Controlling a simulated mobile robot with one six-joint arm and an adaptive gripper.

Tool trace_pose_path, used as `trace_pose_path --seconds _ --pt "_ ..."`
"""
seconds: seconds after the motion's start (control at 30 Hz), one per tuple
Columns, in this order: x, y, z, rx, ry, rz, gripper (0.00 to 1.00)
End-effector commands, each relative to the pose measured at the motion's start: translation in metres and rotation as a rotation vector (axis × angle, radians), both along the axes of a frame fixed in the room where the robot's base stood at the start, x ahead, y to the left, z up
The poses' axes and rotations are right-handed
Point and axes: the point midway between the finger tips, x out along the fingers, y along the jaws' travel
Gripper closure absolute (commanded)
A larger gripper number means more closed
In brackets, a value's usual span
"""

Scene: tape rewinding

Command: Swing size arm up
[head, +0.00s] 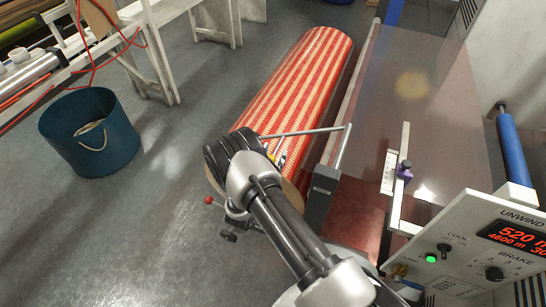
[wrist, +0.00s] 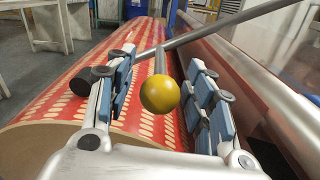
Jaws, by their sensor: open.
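The size arm (head: 305,131) is a thin metal rod reaching over the red-and-cream striped roll (head: 310,75) from a pivot post at the right. In the wrist view the rod (wrist: 225,24) runs diagonally across the top, and a short stem carries a yellow ball knob (wrist: 160,95). My gripper (wrist: 161,72) is open, its blue-padded fingers on either side of the knob with gaps visible. In the head view my gripper (head: 278,158) is over the roll's near end, mostly hidden by my wrist. Whether the rod touches the roll is unclear.
The unwind panel (head: 490,250) with a red display and green lamp stands at the lower right. A clear sheet and guide bar (head: 403,175) lie right of the roll. A blue bin (head: 90,135) stands on open floor at the left.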

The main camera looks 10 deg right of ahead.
Motion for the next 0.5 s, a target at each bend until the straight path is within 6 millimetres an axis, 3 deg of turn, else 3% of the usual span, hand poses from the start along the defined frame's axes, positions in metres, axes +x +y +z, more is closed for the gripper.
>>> trace_pose_path --seconds 0.27,0.5 --pt "0.0015 -0.0011 0.0002 0.000 0.000 0.000 0.51" --pt "0.0012 -0.0010 0.0000 0.000 0.000 0.000 0.67"
